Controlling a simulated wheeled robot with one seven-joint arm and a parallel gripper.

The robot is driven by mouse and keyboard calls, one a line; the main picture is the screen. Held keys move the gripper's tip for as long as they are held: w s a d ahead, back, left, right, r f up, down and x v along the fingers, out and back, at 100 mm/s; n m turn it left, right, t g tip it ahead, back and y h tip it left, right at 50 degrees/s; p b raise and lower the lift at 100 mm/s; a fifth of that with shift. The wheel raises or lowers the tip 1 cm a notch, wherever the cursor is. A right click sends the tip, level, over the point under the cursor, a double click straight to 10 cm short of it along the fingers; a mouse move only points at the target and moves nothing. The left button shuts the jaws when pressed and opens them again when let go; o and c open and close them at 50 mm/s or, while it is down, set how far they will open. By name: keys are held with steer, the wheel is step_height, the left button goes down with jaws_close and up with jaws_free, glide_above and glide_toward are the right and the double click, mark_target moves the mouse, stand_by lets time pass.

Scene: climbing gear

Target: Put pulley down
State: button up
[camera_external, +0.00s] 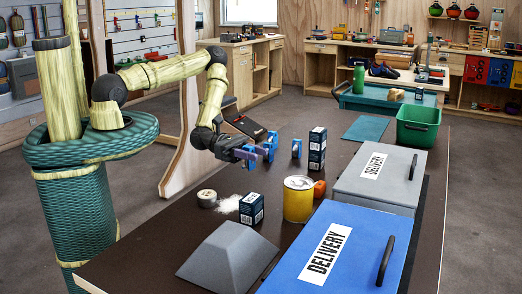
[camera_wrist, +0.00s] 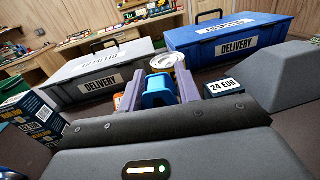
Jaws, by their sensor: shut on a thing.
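My gripper (camera_external: 262,152) reaches out over the dark table from the left in the external view. In the wrist view its two purple fingers (camera_wrist: 160,93) are closed on the sides of a blue pulley (camera_wrist: 157,90). The blue pulley also shows at the fingers in the external view (camera_external: 271,142), partly covered by them. It appears to be above the tabletop, but I cannot tell how high. The dark brown tabletop (camera_external: 180,236) lies below and in front of the gripper.
A blue round item (camera_external: 296,149) stands beside stacked dark boxes (camera_external: 317,150). A yellow can (camera_external: 298,203), orange ball (camera_external: 319,189), small box (camera_external: 251,211), tape roll (camera_external: 207,198) and grey wedge (camera_external: 226,260) are nearby. Blue (camera_external: 350,225) and grey (camera_external: 395,165) delivery boxes stand right.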

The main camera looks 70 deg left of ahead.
steer(key=s+r+m+g+h+p, duration=0.2)
steer(key=s+p, duration=0.5)
steer(key=s, duration=0.6)
step_height(320, 180, up, 2)
steer(key=shift+s+d+m+g+p, duration=0.15)
steer(key=shift+m+g+p, duration=0.3)
steer(key=shift+g, duration=0.55)
steer(key=b, duration=0.2)
glide_above(210, 196)
steer(key=shift+f, duration=2.9)
steer(key=shift+f+p, duration=0.35)
steer(key=shift+f, duration=1.7)
steer(key=shift+f, duration=0.1)
